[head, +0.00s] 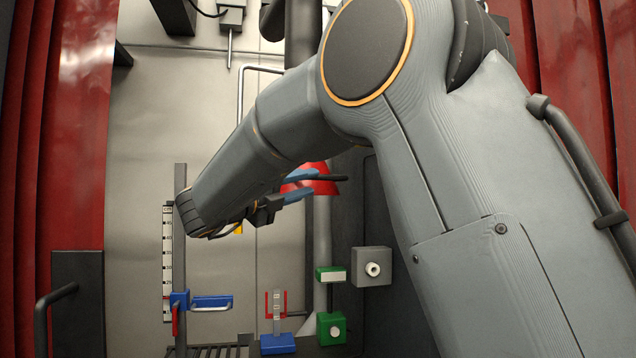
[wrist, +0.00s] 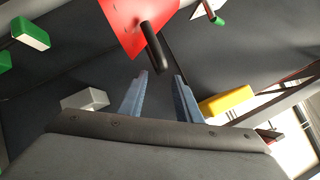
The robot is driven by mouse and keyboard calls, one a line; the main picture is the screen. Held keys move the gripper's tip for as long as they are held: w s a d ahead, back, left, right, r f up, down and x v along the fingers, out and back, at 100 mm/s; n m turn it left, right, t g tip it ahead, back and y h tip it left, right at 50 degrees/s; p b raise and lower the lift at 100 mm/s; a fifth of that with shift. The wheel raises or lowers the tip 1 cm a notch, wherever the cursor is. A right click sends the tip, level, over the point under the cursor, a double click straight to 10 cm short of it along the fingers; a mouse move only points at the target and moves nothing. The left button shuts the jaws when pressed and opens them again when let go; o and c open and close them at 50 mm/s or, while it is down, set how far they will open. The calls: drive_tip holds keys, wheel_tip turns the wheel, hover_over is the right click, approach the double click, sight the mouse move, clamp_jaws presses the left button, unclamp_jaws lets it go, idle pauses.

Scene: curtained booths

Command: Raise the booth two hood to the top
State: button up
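A red hood (head: 318,186) hangs in the booth, partly hidden behind my arm. In the wrist view the red hood (wrist: 127,22) fills the top middle, with a dark bar handle (wrist: 152,46) sticking out from it. My gripper (head: 312,184) is at the hood's near side, and its two blue fingers are spread apart. In the wrist view my gripper (wrist: 161,75) is open, with the handle's end in line with the gap at the fingertips. I see no contact with the handle. No booth number is readable.
A post with a scale (head: 167,262) and a blue clamp (head: 180,300) stands at left. A blue-based stand (head: 278,344), green boxes (head: 331,329) and a grey box with a white knob (head: 372,266) are below. Red curtains (head: 75,130) flank the booth.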

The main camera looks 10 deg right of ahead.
sight(320, 179)
drive_tip(key=shift+w+d+r+m+g, duration=0.2)
drive_tip(key=shift+w+d+m+g, duration=0.1)
drive_tip(key=shift+d+m, duration=0.15)
drive_tip(key=shift+p+x, duration=1.4)
drive_tip(key=shift+x, duration=1.85)
drive_tip(key=shift+r, duration=0.1)
drive_tip(key=shift+a, duration=0.1)
clamp_jaws()
